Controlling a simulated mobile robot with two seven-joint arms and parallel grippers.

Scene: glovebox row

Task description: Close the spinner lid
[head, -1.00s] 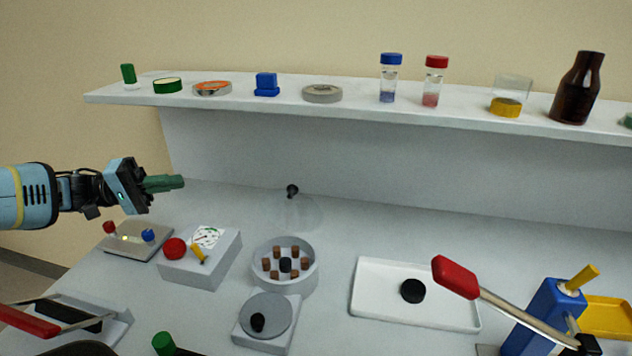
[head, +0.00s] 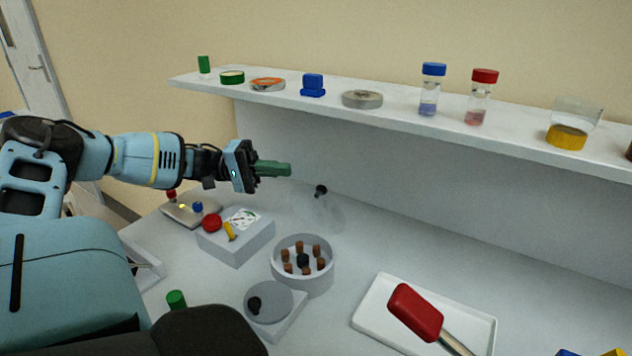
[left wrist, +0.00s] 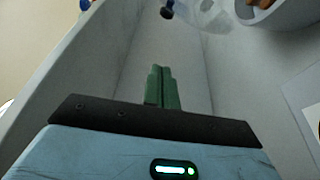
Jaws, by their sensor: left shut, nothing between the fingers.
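The spinner (head: 303,275) is a round white bowl with a ring of brown tubes around a dark hub. Its clear lid (head: 322,213), with a black knob (head: 321,190), stands raised behind the bowl, so the spinner is open. My left gripper (head: 288,169) is shut and empty, its green fingers in the air just left of and above the knob in the head view. In the left wrist view the fingers (left wrist: 161,85) lie together; the knob (left wrist: 167,11), the lid (left wrist: 207,14) and part of the spinner (left wrist: 275,13) show at the top. My right gripper is not in view.
A box with a red button (head: 235,243) stands left of the spinner, and a grey round plate with a black knob (head: 269,302) in front. A shelf (head: 395,113) with several vessels runs behind.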

